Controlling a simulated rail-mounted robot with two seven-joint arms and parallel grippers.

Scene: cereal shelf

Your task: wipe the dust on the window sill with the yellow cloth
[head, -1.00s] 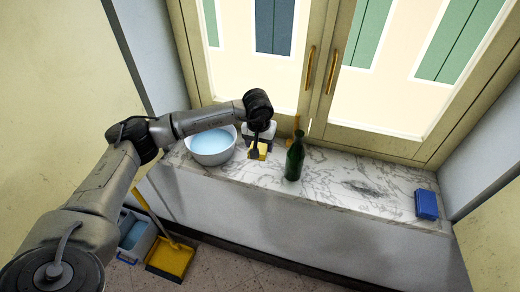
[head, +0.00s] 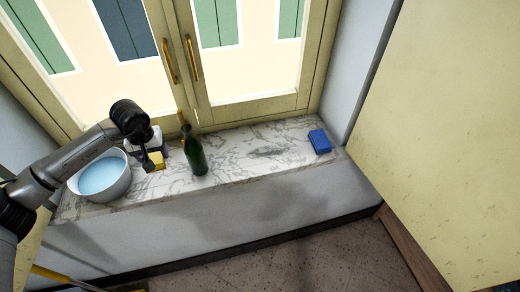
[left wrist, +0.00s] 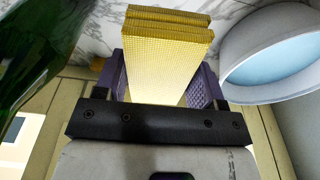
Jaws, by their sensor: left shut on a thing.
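The yellow cloth (head: 157,161), a folded stack in the left wrist view (left wrist: 165,55), is held between the purple pads of my left gripper (head: 152,162). The gripper is shut on it and points down over the left part of the marble window sill (head: 225,150), between the bowl and the bottle. I cannot tell whether the cloth touches the sill. A dark smudge, the dust (head: 265,152), lies on the sill right of the bottle. My right gripper is not in view.
A white bowl of blue water (head: 112,192) stands left of the gripper. A green bottle (head: 194,153) stands close on its right, between cloth and dust. A blue sponge-like block (head: 319,141) lies at the right end. The window (head: 180,60) rises behind; the sill around the dust is clear.

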